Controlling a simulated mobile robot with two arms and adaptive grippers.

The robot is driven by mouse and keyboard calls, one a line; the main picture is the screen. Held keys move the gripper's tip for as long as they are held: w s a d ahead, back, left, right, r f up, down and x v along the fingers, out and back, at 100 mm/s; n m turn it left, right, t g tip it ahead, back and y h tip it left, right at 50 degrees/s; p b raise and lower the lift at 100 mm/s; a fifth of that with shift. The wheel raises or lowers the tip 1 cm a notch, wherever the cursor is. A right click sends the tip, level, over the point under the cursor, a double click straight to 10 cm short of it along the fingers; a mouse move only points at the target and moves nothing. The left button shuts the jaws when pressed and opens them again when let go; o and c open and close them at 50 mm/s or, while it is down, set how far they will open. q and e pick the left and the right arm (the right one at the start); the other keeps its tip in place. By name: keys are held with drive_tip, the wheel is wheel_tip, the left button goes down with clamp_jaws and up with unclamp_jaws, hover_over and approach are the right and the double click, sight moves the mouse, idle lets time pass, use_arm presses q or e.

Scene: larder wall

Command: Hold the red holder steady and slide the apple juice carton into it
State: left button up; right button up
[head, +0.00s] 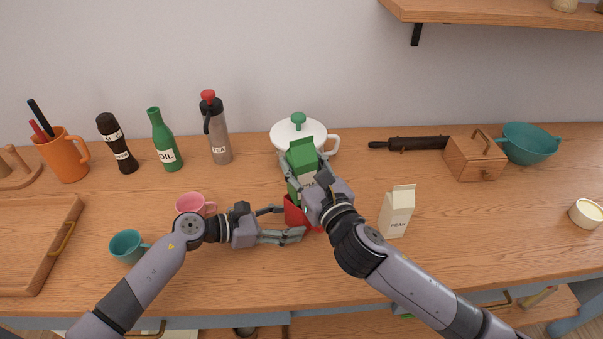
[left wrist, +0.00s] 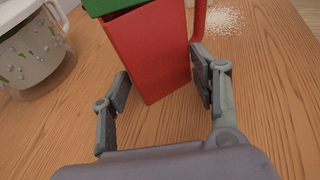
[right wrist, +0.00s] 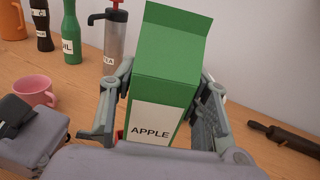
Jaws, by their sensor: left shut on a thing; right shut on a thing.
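The red holder (head: 294,214) stands on the wooden counter, and its tall red wall fills the left wrist view (left wrist: 150,55). My left gripper (head: 290,223) has its fingers on either side of it and is shut on it. The green apple juice carton (head: 302,157) is upright directly above the holder, its label reading APPLE in the right wrist view (right wrist: 152,120). My right gripper (head: 306,182) is shut on the carton's sides. The carton's green lower end (left wrist: 107,6) shows at the holder's mouth; how far inside it is, I cannot tell.
A white lidded pot (head: 287,132) stands close behind. A cream pear carton (head: 397,212) stands to the right, a pink cup (head: 192,202) and teal cup (head: 127,245) to the left. White grains (left wrist: 220,20) lie near the holder.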

sight(302, 146)
clamp_jaws()
drive_tip(key=shift+r, duration=0.1)
wheel_tip(302, 146, up, 9)
drive_tip(key=shift+r, duration=0.1)
drive_tip(key=shift+w+a+f+n+g+y, duration=0.1)
drive_tip(key=shift+a+n+g+y, duration=0.1)
drive_tip(key=shift+n+y, duration=0.25)
drive_tip(key=shift+w+a+f+n+g+y, duration=0.1)
drive_tip(key=shift+n+g+y, duration=0.1)
drive_tip(key=shift+n+y, duration=0.2)
drive_tip(key=shift+f+n+g+y, duration=0.35)
drive_tip(key=shift+n+g+y, duration=0.1)
drive_tip(key=shift+y, duration=0.3)
drive_tip(key=shift+s+d+f+n+g+y, duration=0.2)
drive_tip(key=shift+f+n+g+y, duration=0.1)
drive_tip(key=shift+n+g+y, duration=0.25)
drive_tip(key=shift+s+d+f+n+g+y, duration=0.1)
drive_tip(key=shift+d+f+n+g+y, duration=0.15)
drive_tip(key=shift+y, duration=0.4)
drive_tip(key=shift+a, duration=0.1)
